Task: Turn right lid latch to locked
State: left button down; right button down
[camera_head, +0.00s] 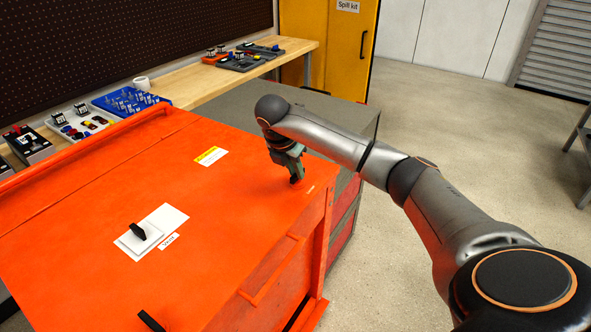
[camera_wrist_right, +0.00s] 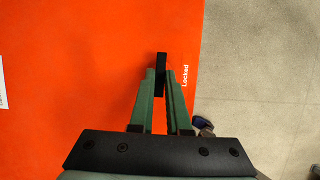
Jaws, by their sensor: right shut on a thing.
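The right lid latch (camera_wrist_right: 161,62) is a small black bar near the right edge of the orange lid (camera_head: 90,200). My right gripper (camera_head: 293,170) comes down on it from above, and its green fingers are shut on it in the right wrist view (camera_wrist_right: 160,85). In that view the bar runs along the picture's upright direction, and the printed word "Locked" (camera_wrist_right: 213,75) stands just to its right. In the head view the fingers hide part of the latch. A second black latch (camera_head: 151,321) shows at the lid's near edge. My left gripper is not in view.
A black handle on a white plate (camera_head: 165,218) stands on the lid, with a yellow-and-white label (camera_head: 210,156) farther back. Open floor (camera_head: 440,130) lies to the right.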

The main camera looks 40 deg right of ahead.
jog(key=c, duration=0.9)
grip_release()
jog(key=p+v, duration=0.2)
jog(key=v, duration=1)
jog(key=shift+a+r, duration=0.15)
jog(key=shift+r, duration=0.1)
jog(key=shift+s, duration=0.1)
